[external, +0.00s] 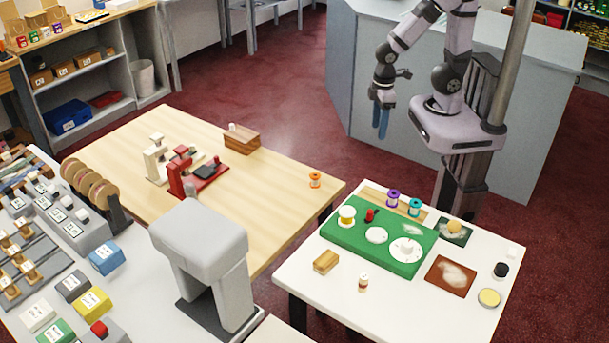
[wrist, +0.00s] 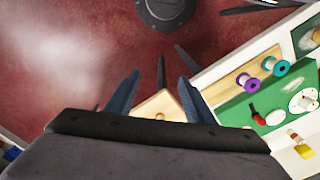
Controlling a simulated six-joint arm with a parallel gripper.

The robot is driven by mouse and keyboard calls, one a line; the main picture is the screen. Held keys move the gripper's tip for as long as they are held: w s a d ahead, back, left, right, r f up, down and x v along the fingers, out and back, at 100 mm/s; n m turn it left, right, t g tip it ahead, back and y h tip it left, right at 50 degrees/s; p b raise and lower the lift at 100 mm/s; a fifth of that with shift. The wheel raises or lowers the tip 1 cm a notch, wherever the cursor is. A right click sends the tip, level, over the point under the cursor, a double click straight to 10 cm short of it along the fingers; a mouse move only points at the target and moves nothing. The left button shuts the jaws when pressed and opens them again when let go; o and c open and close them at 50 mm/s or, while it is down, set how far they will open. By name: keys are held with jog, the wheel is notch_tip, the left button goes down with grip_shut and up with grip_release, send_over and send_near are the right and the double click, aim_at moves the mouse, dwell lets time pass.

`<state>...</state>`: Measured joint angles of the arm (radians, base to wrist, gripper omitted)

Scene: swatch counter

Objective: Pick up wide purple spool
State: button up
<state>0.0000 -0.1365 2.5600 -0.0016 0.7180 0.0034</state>
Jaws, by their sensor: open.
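The wide purple spool (external: 393,198) stands upright on a wooden strip (external: 372,195) at the back of the green mat on the white table. In the wrist view the purple spool (wrist: 248,83) is right of my gripper. A teal spool (external: 415,207) stands just right of it on the strip, and it also shows in the wrist view (wrist: 275,66). My gripper (external: 381,122) hangs with blue fingers pointing down, above and behind the table, well apart from the spools. In the wrist view my gripper (wrist: 152,92) is open, with nothing between its fingers.
A wooden block (external: 326,262) and small spool (external: 363,283) stand in front. Space above the table is clear.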

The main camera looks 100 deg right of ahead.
jog(key=shift+c, duration=1.2)
